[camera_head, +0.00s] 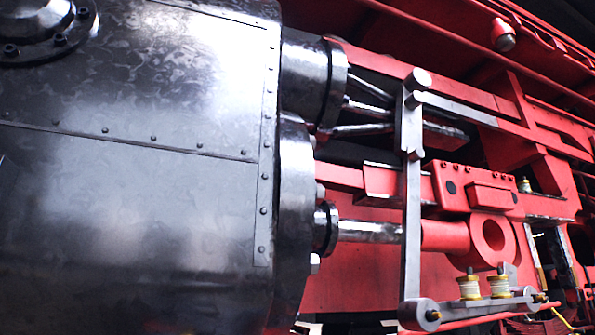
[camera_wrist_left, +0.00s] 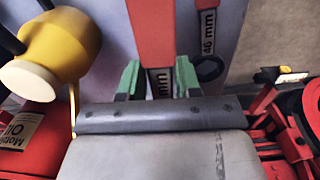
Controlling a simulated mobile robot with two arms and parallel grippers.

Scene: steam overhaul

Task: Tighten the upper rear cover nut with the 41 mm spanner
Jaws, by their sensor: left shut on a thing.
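My left gripper (camera_wrist_left: 158,80) shows in the left wrist view, its green fingertips closed on both sides of a spanner (camera_wrist_left: 160,84). The spanner has a dark label ending in "mm", but its number is not readable. A red strip runs up from it. In the head view the big dark cylinder fills the left side, with its rear cover (camera_head: 293,205) facing right. Small nuts show at the cover's edge, one higher (camera_head: 320,190) and one lower (camera_head: 314,263). Neither gripper is in the head view.
Behind the cover are a red frame, a piston rod (camera_head: 370,231) and a grey upright lever (camera_head: 411,200). In the wrist view a 46 mm spanner (camera_wrist_left: 208,68) is beside the held one. A yellow can (camera_wrist_left: 62,45) and a red oil container (camera_wrist_left: 18,135) are at the left.

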